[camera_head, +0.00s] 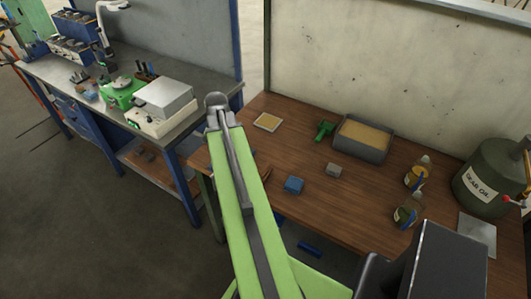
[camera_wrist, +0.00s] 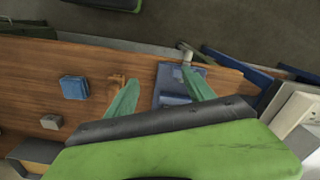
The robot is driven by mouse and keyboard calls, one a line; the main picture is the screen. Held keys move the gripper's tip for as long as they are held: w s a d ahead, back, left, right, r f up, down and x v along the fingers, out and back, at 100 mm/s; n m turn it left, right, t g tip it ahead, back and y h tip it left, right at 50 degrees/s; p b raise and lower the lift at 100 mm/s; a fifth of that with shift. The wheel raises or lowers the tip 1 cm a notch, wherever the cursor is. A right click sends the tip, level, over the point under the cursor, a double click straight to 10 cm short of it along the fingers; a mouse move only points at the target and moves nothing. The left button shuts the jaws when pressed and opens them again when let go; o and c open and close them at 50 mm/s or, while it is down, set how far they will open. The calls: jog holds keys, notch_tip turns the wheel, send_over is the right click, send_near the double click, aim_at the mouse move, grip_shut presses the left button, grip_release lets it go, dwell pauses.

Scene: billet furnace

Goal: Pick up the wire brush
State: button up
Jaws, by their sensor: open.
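A small orange-brown item (camera_wrist: 117,80) lies on the wooden bench, beside the left finger in the wrist view. It may be the wire brush, but its shape is too small and partly covered to be sure. In the head view a bit of it (camera_head: 267,174) shows at the right edge of my arm. My gripper (camera_wrist: 160,76) is open with nothing held, its two teal fingers spread above the bench. A blue vise-like device (camera_wrist: 172,84) shows between and behind the fingers. In the head view my arm hides the gripper.
A blue block (camera_head: 293,185), a grey block (camera_head: 333,170), a green tool (camera_head: 325,130), a grey tray (camera_head: 362,138) and a light square pad (camera_head: 267,122) lie on the bench. Bottles (camera_head: 415,177) and a gear oil can (camera_head: 488,176) stand right. A second workbench (camera_head: 195,125) is left.

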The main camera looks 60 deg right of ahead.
aim_at(264, 166)
jog(key=s+d+r+m+p, duration=0.4)
jog(key=s+d+r+m, duration=0.15)
jog(key=s+d, duration=0.55)
jog(key=shift+n, duration=0.55)
jog(key=f+b, duration=0.8)
jog(key=b, duration=0.1)
jog(key=f+b, duration=0.9)
jog(key=shift+w+a+f, duration=0.1)
jog(key=shift+w+a, duration=0.1)
jog(key=shift+r, duration=0.2)
jog(key=shift+c, duration=0.4)
grip_shut()
